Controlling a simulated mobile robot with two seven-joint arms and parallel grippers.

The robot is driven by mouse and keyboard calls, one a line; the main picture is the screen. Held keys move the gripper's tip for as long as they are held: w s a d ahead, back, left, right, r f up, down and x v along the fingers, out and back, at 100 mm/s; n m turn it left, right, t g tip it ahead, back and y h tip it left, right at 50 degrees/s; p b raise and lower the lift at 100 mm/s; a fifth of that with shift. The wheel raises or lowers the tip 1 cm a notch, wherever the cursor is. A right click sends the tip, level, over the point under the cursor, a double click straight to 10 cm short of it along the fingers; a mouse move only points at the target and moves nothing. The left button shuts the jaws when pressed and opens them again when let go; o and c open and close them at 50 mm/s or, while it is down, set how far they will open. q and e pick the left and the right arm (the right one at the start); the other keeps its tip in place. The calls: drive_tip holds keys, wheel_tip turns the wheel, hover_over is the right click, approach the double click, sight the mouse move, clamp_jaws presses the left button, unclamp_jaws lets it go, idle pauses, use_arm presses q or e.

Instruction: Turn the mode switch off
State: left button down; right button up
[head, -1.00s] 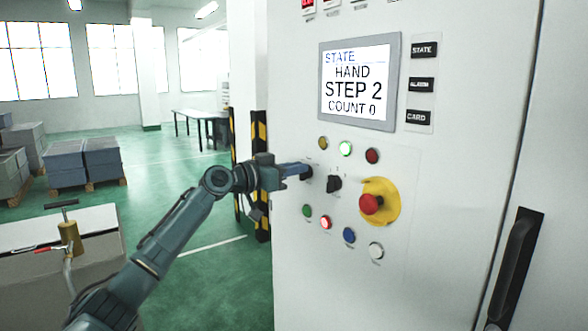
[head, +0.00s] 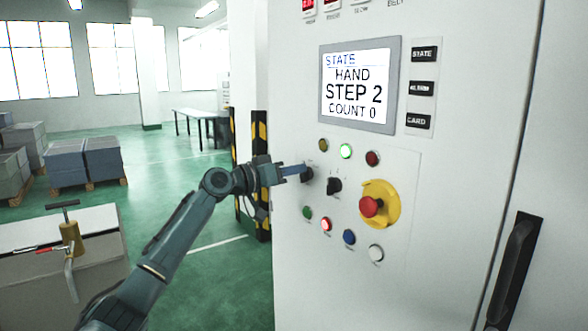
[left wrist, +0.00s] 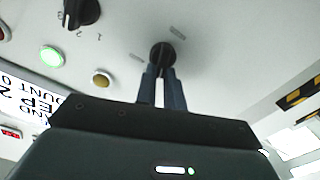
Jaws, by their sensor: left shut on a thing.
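The mode switch is a black rotary knob (head: 306,174) at the left of the control panel on a white cabinet. My left gripper (head: 298,171) reaches it from the left, and its fingers are shut on the knob. In the left wrist view the two fingertips (left wrist: 162,74) lie on either side of the black knob (left wrist: 162,54), which they partly hide. Small labels sit beside the knob, too blurred to read. A second black rotary knob (head: 334,186) is just to the right. The screen (head: 357,85) reads STATE, HAND, STEP 2, COUNT 0. My right gripper is not in view.
A red emergency button (head: 371,206) on a yellow plate is right of the knobs. A lit green lamp (head: 346,151) is above; several coloured buttons are below. A black door handle (head: 514,270) is at lower right. A yellow-black striped post (head: 260,190) stands left of the cabinet.

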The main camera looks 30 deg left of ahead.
use_arm(q)
drive_tip(key=n, duration=0.1)
drive_tip(key=n+p, duration=0.1)
drive_tip(key=n, duration=0.3)
drive_tip(key=shift+w+a+f, duration=0.1)
drive_tip(key=shift+a+f, duration=0.05)
drive_tip(key=shift+a, duration=0.15)
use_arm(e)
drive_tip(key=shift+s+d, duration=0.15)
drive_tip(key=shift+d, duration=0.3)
use_arm(q)
drive_tip(key=c, duration=1.5)
unclamp_jaws()
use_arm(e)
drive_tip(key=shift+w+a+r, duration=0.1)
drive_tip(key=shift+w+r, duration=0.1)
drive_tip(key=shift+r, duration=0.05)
